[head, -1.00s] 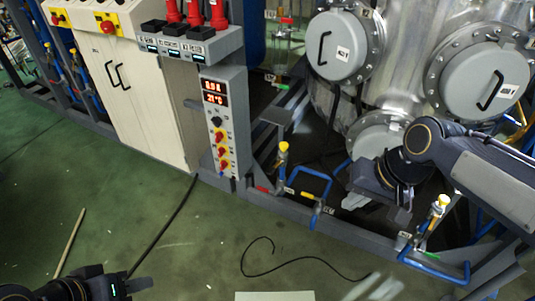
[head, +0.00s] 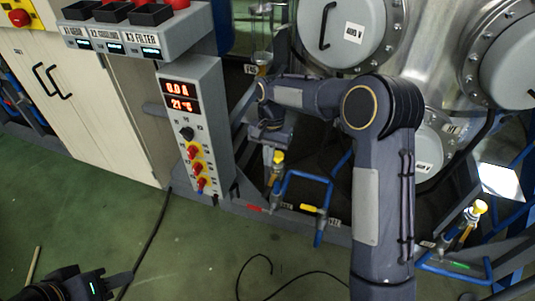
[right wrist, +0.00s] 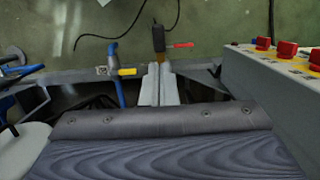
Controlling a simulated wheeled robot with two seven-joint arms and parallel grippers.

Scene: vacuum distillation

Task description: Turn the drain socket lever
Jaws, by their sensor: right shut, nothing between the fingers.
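Several small levers sit on the low frame; I cannot tell which is the drain socket lever. A red lever (head: 253,208) lies below a yellow-capped valve (head: 278,158). A yellow lever (head: 308,208) sits to its right on blue piping. In the right wrist view the red lever (right wrist: 182,45) juts from a dark fitting (right wrist: 158,38), with the yellow lever (right wrist: 127,71) to the left. My right gripper (right wrist: 160,72) is shut and empty, its tips near the fitting; contact is unclear. In the head view its fingers are unclear. My left gripper (head: 118,284) is at bottom left, its opening unclear.
The control box (head: 190,120) stands left of my right arm. The steel vessel (head: 425,50) is behind it. Another yellow-capped valve (head: 478,208) with a green lever (head: 459,265) is at right. A black cable (head: 258,262) lies on the open green floor.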

